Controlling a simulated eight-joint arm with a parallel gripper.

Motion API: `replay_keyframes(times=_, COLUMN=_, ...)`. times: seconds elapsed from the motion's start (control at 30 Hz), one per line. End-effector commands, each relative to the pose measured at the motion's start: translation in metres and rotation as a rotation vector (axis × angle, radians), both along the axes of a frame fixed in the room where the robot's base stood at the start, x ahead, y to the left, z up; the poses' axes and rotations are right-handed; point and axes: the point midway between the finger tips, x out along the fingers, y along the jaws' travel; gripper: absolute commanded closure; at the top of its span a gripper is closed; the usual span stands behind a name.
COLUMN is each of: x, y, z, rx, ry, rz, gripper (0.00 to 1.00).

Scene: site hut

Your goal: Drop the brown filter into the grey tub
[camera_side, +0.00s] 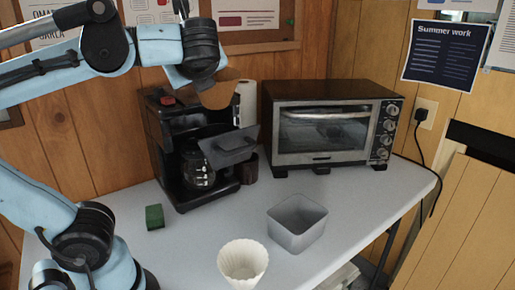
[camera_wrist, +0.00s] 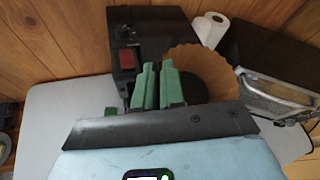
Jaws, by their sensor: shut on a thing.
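The brown filter (camera_side: 218,97) is held up in front of the coffee maker's top in the side view. It also shows in the wrist view (camera_wrist: 203,62) as a wide fluted brown paper bowl, to the right of the green fingertips. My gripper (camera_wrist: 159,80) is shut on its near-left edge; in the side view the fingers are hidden. The grey tub (camera_side: 296,241) is a square, open container, empty as far as I see. It stands on the table to the right of and well below the filter, and I do not see it in the wrist view.
The black coffee maker (camera_side: 165,150), with a dark flap jutting forward, stands below my gripper. A toaster oven (camera_side: 320,165) and a paper roll (camera_side: 246,100) are behind. A white fluted filter (camera_side: 242,262) is near the front edge, and a green block (camera_side: 154,217) at left.

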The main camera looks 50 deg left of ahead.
Motion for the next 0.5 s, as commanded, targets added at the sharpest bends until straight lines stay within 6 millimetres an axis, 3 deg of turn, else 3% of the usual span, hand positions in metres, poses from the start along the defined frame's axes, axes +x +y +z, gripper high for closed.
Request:
replay_keyframes(times=0.2, x=0.000, y=0.000, z=0.043, rx=0.000, ry=0.000, rz=0.000, gripper=1.00)
replay_keyframes(times=0.5, x=0.043, y=-0.042, z=0.052, rx=-0.005, ry=0.001, rz=-0.005, gripper=1.00)
